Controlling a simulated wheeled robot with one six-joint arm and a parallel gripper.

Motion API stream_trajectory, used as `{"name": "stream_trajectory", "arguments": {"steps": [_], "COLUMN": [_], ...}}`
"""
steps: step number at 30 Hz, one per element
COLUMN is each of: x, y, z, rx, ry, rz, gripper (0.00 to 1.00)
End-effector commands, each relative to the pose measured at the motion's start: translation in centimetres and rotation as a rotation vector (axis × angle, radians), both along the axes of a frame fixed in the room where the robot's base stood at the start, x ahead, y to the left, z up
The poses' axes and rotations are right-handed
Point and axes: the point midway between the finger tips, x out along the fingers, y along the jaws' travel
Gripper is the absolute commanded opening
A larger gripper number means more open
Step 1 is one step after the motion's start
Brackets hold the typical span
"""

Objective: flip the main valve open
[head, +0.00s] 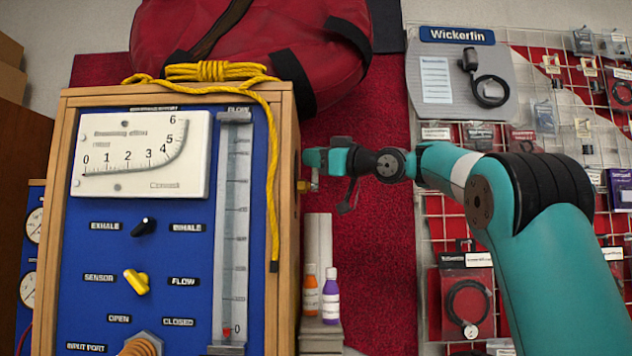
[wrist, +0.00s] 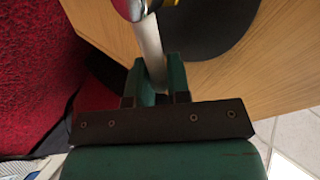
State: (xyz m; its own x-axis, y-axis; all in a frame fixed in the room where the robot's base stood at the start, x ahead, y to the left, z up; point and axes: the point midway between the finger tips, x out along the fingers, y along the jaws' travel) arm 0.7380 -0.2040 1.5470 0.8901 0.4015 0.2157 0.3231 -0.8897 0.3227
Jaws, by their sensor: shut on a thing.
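The testbench (head: 60,260) is a wooden box with a blue front panel. In the wrist view, a pale lever (wrist: 150,45) stands off the box's wooden side (wrist: 260,75), joined to a shiny metal and yellow fitting (wrist: 135,8) at the top edge. I take this as the main valve; its full shape is cut off. My gripper (wrist: 159,75) has its two green fingers shut on the lever's near end. In the head view my gripper (head: 315,162) is at the box's right side, just above a small brass-coloured fitting (head: 303,186); the lever is hidden there.
A yellow rope (head: 271,180) hangs down the box front from a coil on top, beside a red bag (head: 250,45). Two small bottles (head: 330,295) stand on a ledge below my gripper. A wire rack with hung goods (head: 470,285) is behind my arm.

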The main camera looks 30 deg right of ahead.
Motion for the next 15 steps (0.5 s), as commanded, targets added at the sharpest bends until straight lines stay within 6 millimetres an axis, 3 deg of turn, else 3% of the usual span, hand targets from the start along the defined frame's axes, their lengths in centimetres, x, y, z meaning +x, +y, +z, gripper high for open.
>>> {"name": "stream_trajectory", "arguments": {"steps": [1,15], "x": [-0.3,-2.2], "y": [0.2,1.5], "z": [-1.2,-2.7], "rx": [-0.026,-0.274], "ry": [-0.042,-0.409], "rz": [0.0,0.001], "gripper": [0.0,0.0]}}
